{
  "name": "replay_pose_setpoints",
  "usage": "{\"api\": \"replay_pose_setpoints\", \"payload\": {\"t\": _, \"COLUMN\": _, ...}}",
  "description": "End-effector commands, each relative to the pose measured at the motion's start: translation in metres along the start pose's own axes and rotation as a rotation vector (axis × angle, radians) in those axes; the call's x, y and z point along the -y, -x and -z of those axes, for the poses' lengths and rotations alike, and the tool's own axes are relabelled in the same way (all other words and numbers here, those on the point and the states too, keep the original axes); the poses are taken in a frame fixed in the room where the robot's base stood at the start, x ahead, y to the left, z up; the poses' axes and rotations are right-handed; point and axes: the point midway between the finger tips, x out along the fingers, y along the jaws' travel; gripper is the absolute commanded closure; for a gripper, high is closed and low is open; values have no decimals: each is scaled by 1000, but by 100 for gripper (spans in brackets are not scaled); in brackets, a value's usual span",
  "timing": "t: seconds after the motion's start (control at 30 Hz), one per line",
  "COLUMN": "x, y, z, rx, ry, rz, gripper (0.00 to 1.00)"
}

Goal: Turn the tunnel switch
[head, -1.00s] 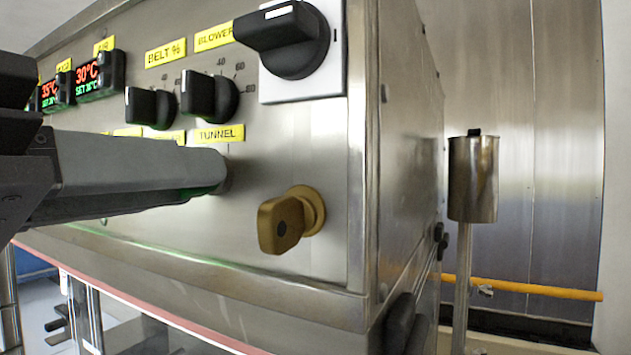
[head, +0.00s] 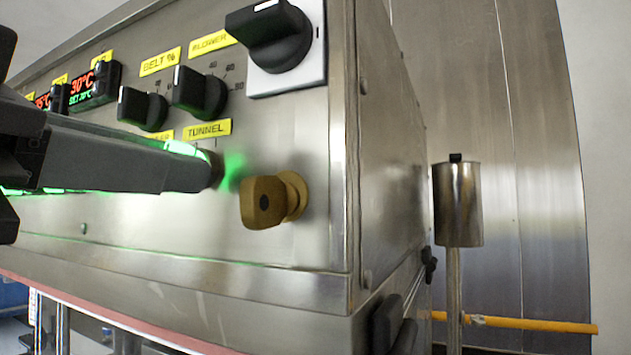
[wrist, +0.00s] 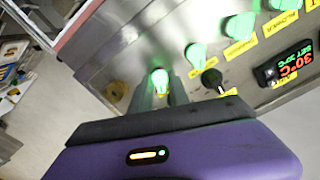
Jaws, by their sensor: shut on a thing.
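The tunnel switch (head: 216,168) sits below the yellow TUNNEL label (head: 207,130) on the steel panel. In the head view only a dark part of it shows past my fingers. My gripper (head: 192,170) reaches in from the left, its grey fingers shut on the switch close to the panel. In the wrist view, my gripper (wrist: 160,92) has a finger on each side of the switch (wrist: 160,79), which is lit green. The switch's pointer direction cannot be told clearly.
A brass-coloured key knob (head: 268,202) stands out just right of my fingertips. Black belt (head: 142,108) and blower (head: 200,93) knobs and a large black rotary switch (head: 270,37) lie above. A metal cup on a post (head: 458,205) stands right of the cabinet.

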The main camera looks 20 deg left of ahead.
Motion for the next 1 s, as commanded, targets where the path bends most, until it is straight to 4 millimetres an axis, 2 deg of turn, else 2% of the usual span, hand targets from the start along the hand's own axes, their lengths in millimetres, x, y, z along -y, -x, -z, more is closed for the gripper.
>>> {"api": "replay_pose_setpoints", "payload": {"t": 0.3, "x": 0, "y": 0, "z": -1, "rx": 2, "ry": -118, "rz": 0, "gripper": 100}}
{"api": "replay_pose_setpoints", "payload": {"t": 0.83, "x": 0, "y": 0, "z": 0, "rx": 1, "ry": -141, "rz": 0, "gripper": 100}}
{"api": "replay_pose_setpoints", "payload": {"t": 0.87, "x": 0, "y": 0, "z": 0, "rx": 1, "ry": -141, "rz": 0, "gripper": 75}}
{"api": "replay_pose_setpoints", "payload": {"t": 0.9, "x": 0, "y": 0, "z": 0, "rx": 1, "ry": -140, "rz": 0, "gripper": 67}}
{"api": "replay_pose_setpoints", "payload": {"t": 1.0, "x": 0, "y": 0, "z": 0, "rx": 1, "ry": -140, "rz": 0, "gripper": 67}}
